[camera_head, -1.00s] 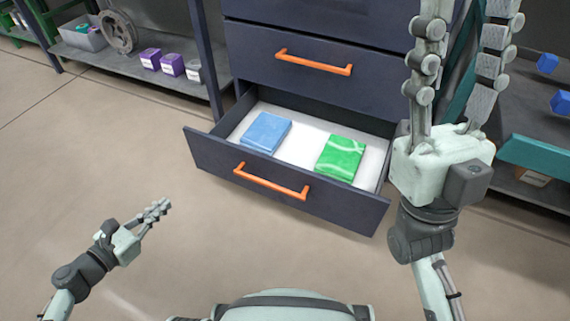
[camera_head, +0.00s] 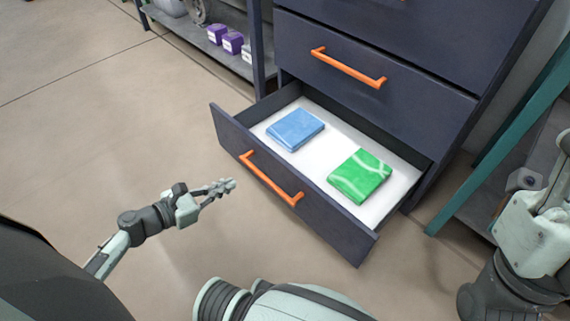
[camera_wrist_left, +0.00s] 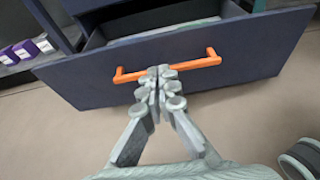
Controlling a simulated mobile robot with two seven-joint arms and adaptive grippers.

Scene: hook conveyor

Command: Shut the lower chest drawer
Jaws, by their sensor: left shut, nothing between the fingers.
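The lower drawer (camera_head: 316,212) of the dark blue chest stands pulled out, with an orange bar handle (camera_head: 270,178) on its front. A blue packet (camera_head: 295,129) and a green packet (camera_head: 360,176) lie inside on its white bottom. My left gripper (camera_head: 231,185) is shut and empty, in front of the drawer front, pointing at it. In the left wrist view its fingertips (camera_wrist_left: 159,76) overlap the middle of the handle (camera_wrist_left: 205,62); contact cannot be made out. My right gripper (camera_head: 533,225) is at the right edge, its fingers mostly cut off.
The closed drawer above (camera_head: 375,92) has its own orange handle. A grey shelf (camera_head: 225,55) with purple boxes stands left of the chest. A teal-framed rack (camera_head: 500,145) stands to its right. The floor left of the drawer is clear.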

